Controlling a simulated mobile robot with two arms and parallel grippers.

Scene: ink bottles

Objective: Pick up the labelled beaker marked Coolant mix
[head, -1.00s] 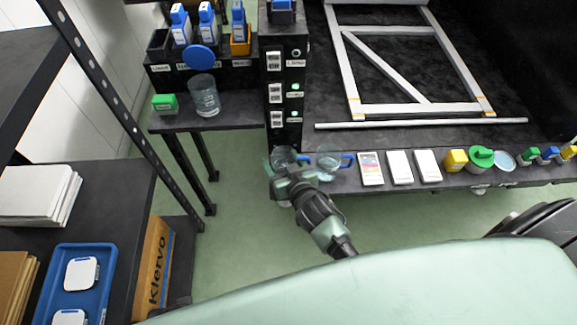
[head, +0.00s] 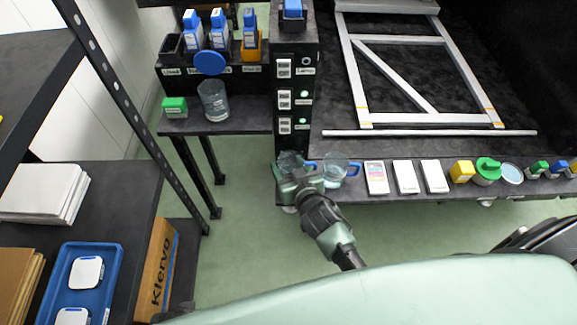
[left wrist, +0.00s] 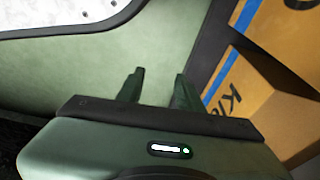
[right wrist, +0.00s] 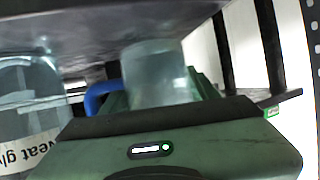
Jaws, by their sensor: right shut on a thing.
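My right gripper (head: 292,175) is shut on a clear beaker with a blue handle (head: 289,160), at the left end of the bench's front edge. In the right wrist view this beaker (right wrist: 158,72) is between the fingers, with its handle to the left. No label can be read on it. A second clear beaker with a blue handle (head: 338,171) stands just right of it. In the right wrist view this second beaker (right wrist: 30,95) bears a partly cut-off label, apparently "Neat gl...". My left gripper (left wrist: 157,90) is open and empty, and outside the head view.
A black column (head: 293,110) rises behind the held beaker. A glass beaker (head: 213,102) stands on the left shelf. A cardboard box (left wrist: 265,85) is near my left gripper.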

